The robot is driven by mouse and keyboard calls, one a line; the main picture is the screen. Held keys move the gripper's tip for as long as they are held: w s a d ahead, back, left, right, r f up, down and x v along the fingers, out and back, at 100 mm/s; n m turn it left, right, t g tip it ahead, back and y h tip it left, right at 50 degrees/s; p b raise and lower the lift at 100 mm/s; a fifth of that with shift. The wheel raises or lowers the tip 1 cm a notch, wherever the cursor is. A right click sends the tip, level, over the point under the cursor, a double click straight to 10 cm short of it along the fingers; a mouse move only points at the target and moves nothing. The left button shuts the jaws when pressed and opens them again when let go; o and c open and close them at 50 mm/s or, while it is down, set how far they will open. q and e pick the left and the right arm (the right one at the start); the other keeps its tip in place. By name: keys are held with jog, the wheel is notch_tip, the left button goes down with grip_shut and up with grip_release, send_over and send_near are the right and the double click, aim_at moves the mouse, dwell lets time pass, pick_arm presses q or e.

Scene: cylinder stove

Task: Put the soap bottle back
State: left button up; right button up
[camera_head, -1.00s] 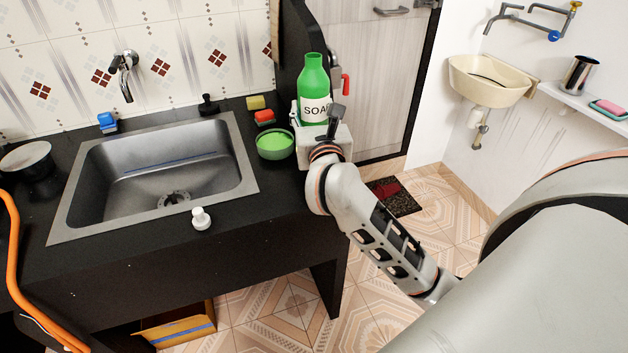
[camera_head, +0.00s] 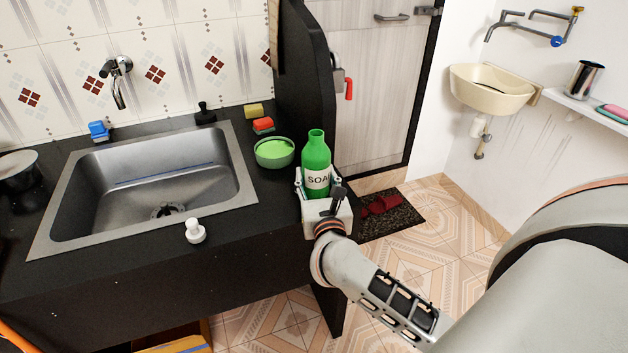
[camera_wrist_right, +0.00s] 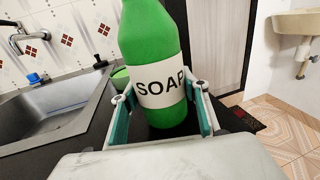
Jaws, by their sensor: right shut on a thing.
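The soap bottle (camera_head: 317,162) is green with a white SOAP label, and it stands upright at the right end of the black counter. My right gripper (camera_head: 318,190) is shut on its lower part. In the right wrist view the bottle (camera_wrist_right: 155,70) sits between the two fingers of the gripper (camera_wrist_right: 160,108), one on each side. The bottle's base is partly hidden by the gripper, and I cannot tell whether it touches the counter. My left gripper is not in view.
A green bowl (camera_head: 274,152) is just left of the bottle, with sponges (camera_head: 263,125) behind it. A dark partition (camera_head: 306,85) rises behind. A small white pump-like piece (camera_head: 195,231) stands by the sink (camera_head: 150,175). The counter's front right corner is near my gripper.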

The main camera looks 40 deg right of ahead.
jog(key=shift+f, duration=0.3)
jog(key=shift+r, duration=0.1)
jog(key=shift+f, duration=0.25)
jog(key=o, duration=1.2)
jog(key=shift+r, duration=0.1)
